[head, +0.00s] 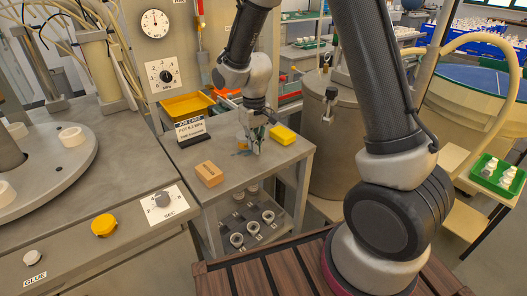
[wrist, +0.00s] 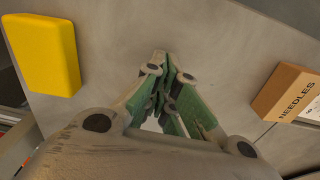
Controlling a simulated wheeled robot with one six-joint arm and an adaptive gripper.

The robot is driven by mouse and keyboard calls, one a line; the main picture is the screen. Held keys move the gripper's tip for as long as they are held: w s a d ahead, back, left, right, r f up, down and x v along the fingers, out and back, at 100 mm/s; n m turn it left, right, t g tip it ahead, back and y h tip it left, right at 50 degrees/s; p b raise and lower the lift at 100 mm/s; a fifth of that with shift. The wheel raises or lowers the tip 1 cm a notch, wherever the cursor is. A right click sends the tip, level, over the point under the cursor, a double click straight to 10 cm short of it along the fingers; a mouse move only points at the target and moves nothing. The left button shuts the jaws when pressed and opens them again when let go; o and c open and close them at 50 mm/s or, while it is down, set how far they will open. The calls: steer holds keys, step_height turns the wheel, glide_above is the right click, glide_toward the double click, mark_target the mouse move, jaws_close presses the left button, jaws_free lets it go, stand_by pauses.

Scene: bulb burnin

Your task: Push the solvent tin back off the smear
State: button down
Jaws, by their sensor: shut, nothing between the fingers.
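My gripper (head: 257,150) is shut and empty, pointing down over the grey side table. In the wrist view its closed fingertips (wrist: 162,62) are over bare grey tabletop. A bluish smear (head: 240,154) shows on the table just left of the fingers in the head view. A small orange-amber thing (head: 242,143) stands at the smear, partly hidden beside the gripper; I cannot tell for sure that it is the solvent tin. No tin shows in the wrist view.
A yellow block (head: 283,134) lies right of my gripper, also in the wrist view (wrist: 42,52). A brown needles box (head: 209,174) lies at the front left, also in the wrist view (wrist: 285,93). A job card (head: 190,131) and yellow tray (head: 187,105) stand behind. The table's front right is clear.

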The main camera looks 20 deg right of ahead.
steer(key=w+a, duration=0.1)
steer(key=w, duration=0.2)
steer(key=w+a, duration=0.1)
steer(key=w, duration=0.5)
steer(key=shift+w+a, duration=0.3)
steer(key=shift+a, duration=0.1)
steer(key=shift+s, duration=0.1)
